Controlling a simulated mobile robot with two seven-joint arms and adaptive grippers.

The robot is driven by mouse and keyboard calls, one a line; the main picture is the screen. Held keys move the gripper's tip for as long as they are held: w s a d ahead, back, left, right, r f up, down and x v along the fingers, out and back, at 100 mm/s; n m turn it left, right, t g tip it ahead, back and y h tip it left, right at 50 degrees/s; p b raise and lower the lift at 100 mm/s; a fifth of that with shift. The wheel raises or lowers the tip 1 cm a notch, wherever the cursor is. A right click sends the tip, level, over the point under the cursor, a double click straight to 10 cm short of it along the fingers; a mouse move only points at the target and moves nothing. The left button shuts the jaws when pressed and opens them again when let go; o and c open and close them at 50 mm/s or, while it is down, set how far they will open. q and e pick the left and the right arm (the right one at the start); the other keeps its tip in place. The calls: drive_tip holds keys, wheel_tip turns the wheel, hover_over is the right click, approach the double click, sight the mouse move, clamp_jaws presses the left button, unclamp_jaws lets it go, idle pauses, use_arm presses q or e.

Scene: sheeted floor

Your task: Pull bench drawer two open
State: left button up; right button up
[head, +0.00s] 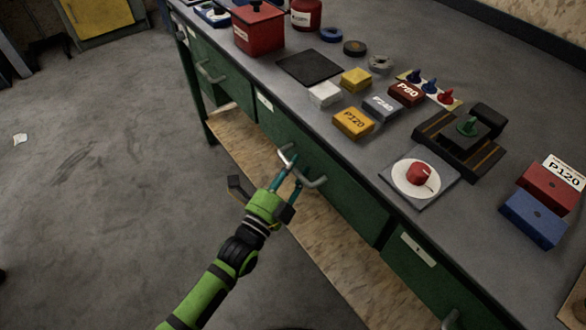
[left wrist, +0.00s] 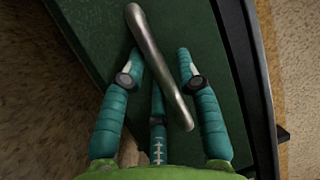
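The green bench has several drawers along its front. The middle drawer (head: 345,195) looks shut and has a metal bar handle (head: 302,167); its small white label (head: 265,102) is too small to read. My left gripper (head: 285,170) is at this handle. In the left wrist view the handle (left wrist: 158,62) runs diagonally between the teal fingers of my left gripper (left wrist: 160,60). The fingers are spread on either side of the bar, with small gaps showing, in front of the green drawer front (left wrist: 212,110). My right gripper is not in view.
Another drawer handle (head: 210,73) is farther left, and a labelled drawer (head: 400,272) is at lower right. A wooden lower shelf (head: 245,150) runs below. The bench top (head: 340,115) carries blocks, a red box (head: 258,30) and a red knob (head: 419,174).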

use_arm(q)
drive_tip(key=shift+c, duration=0.4)
clamp_jaws()
drive_tip(key=s+a+p, duration=0.3)
drive_tip(key=s+a, duration=0.4)
drive_tip(key=a, duration=0.3)
drive_tip(key=s+a+p, duration=0.3)
drive_tip(key=s+a, duration=0.4)
drive_tip(key=a, duration=0.3)
drive_tip(key=shift+s+a+p, duration=0.2)
drive_tip(key=shift+s+p, duration=0.15)
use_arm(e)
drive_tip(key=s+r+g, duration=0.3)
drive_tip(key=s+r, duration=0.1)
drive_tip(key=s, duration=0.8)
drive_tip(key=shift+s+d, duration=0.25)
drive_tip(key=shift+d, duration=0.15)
